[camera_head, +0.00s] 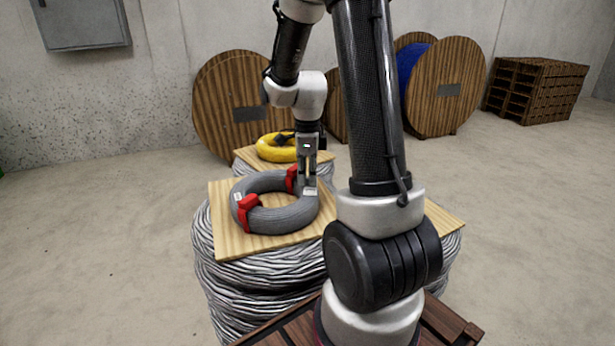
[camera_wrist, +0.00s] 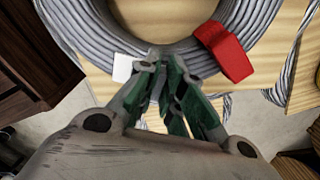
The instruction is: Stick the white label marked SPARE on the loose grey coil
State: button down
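The loose grey coil (camera_head: 270,217) lies flat on a plywood board, with red clips (camera_head: 248,211) around it. In the wrist view the coil (camera_wrist: 92,38) curves across the top, with a red clip (camera_wrist: 226,52) right of my fingers. My gripper (camera_head: 309,183) points down at the coil's right side; its fingertips (camera_wrist: 162,58) look brought together over the ring. A small white label (camera_head: 310,192) shows at the fingertips; in the wrist view it (camera_wrist: 122,68) sits just left of them, over the coil's outer edge. Its print is unreadable, and I cannot tell whether it touches the coil.
Large wooden reels (camera_head: 222,110) and stacked pallets (camera_head: 535,90) stand by the wall. The floor at left is clear.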

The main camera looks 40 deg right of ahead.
aim_at(308, 178)
jog(key=c, duration=1.9)
grip_release()
jog(key=shift+o, duration=0.4)
jog(key=o, duration=0.5)
jog(key=shift+r, duration=3.5)
